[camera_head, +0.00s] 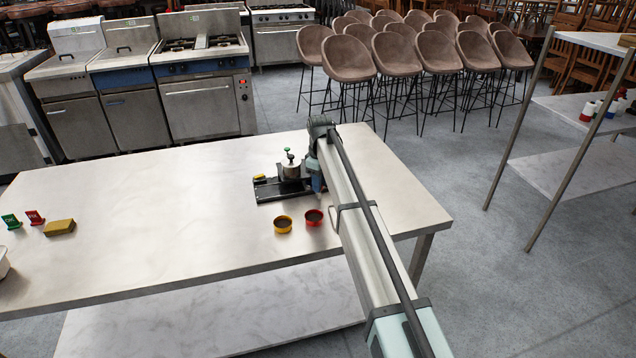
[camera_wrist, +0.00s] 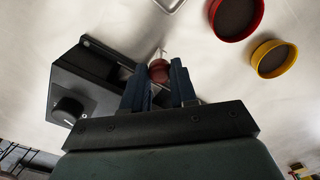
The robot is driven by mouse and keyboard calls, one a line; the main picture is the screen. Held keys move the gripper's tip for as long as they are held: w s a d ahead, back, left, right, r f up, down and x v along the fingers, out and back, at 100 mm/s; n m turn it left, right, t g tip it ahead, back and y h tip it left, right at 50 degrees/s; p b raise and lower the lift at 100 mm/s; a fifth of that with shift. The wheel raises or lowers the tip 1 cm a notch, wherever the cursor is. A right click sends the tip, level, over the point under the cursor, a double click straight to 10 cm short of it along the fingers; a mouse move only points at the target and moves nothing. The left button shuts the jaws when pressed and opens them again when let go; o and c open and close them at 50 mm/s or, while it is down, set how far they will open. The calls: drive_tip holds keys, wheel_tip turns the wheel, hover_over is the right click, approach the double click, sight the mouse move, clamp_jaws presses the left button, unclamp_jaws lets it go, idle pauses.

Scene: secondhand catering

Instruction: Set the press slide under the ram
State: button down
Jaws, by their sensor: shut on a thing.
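A yellow-rimmed cup (camera_head: 283,224) and a red-rimmed cup (camera_head: 313,217) stand just in front of the press. A yellow block (camera_head: 60,227) and small green (camera_head: 11,221) and red (camera_head: 34,218) signs are at the far left. The table's middle (camera_head: 170,210) is clear.

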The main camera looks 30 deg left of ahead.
drive_tip(key=c, duration=1.2)
unclamp_jaws()
drive_tip(key=shift+w+d, duration=0.25)
drive_tip(key=shift+d, duration=0.05)
drive_tip(key=o, duration=0.3)
drive_tip(key=shift+s+a, duration=0.1)
wheel_tip(320, 180, up, 14)
drive_tip(key=shift+f, duration=0.1)
